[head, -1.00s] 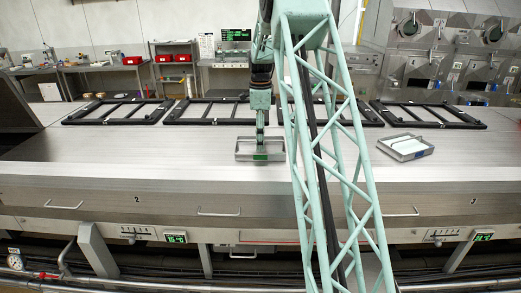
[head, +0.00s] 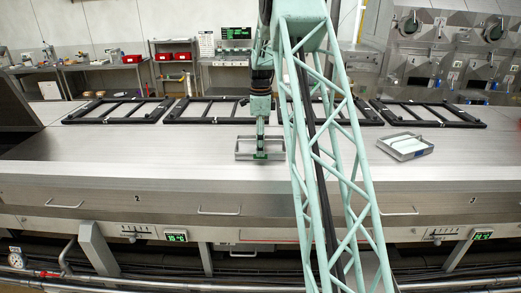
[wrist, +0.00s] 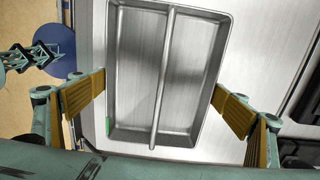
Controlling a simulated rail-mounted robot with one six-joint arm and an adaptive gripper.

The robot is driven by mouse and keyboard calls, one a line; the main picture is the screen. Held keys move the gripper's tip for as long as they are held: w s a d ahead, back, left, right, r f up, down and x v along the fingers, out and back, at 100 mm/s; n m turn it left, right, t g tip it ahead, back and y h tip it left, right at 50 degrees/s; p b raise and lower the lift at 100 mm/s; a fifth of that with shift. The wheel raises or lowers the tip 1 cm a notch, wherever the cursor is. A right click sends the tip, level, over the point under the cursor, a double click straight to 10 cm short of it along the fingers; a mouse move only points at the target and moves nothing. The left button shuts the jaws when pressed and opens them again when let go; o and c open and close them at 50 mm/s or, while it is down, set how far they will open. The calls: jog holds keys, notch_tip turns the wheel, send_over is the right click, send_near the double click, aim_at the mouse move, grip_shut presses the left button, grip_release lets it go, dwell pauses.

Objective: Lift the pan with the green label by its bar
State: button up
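The pan with the green label (head: 245,157) is a shallow metal tray on the steel hood top, left of my lattice arm in the head view. In the wrist view the pan (wrist: 194,75) lies below my gripper, with a bar (wrist: 163,80) running lengthwise across its middle. A bit of green label (wrist: 108,125) shows at its lower left corner. My gripper (wrist: 160,105) is open and empty. Its ochre finger pads appear on either side of the pan and bar, with no contact visible. In the head view my gripper (head: 261,150) is over the pan.
A second metal pan (head: 405,146) stands to the right on the hood top. Black frames (head: 118,110) line the hood's back edge. The hood top (head: 130,160) left of the green-label pan is clear. Front handles (head: 219,211) are along the hood's front.

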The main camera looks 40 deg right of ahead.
jog(key=c, duration=0.6)
jog(key=shift+o, duration=0.2)
jog(key=shift+r, duration=0.1)
jog(key=shift+r+b, duration=0.45)
jog(key=shift+r, duration=1.2)
jog(key=s+a+b, duration=0.1)
jog(key=s+a, duration=0.1)
jog(key=s, duration=0.5)
jog(key=s+a+r+b, duration=0.1)
jog(key=s+a+b, duration=0.1)
jog(key=s, duration=0.6)
jog(key=shift+a+r, duration=0.25)
jog(key=shift+a, duration=0.15)
jog(key=shift+s, duration=0.1)
